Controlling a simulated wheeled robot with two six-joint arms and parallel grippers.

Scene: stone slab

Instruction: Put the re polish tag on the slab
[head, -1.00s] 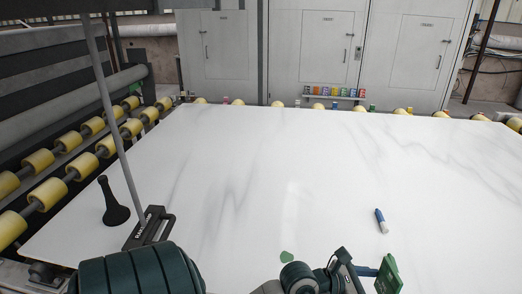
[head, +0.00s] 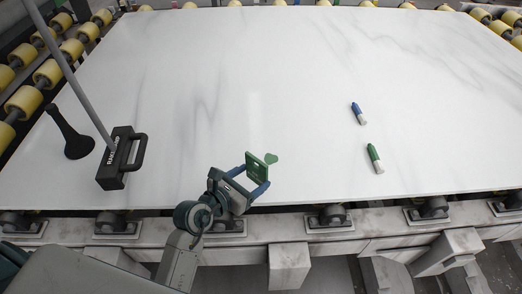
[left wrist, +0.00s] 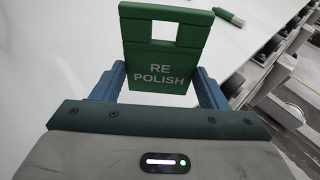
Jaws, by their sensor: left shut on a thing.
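The green tag (head: 256,166) is held in my left gripper (head: 251,179) above the front part of the white slab (head: 250,80). The left wrist view shows the tag (left wrist: 136,52) upright between the two blue fingers (left wrist: 160,84), with "RE POLISH" in white and a rectangular slot near its top. The fingers are shut on its lower sides. I cannot tell whether the tag's lower edge touches the slab. My right gripper is not in view.
A blue marker (head: 358,113) and a green marker (head: 374,158) lie on the slab to the right. The slab's middle is clear. Rollers line its edges.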

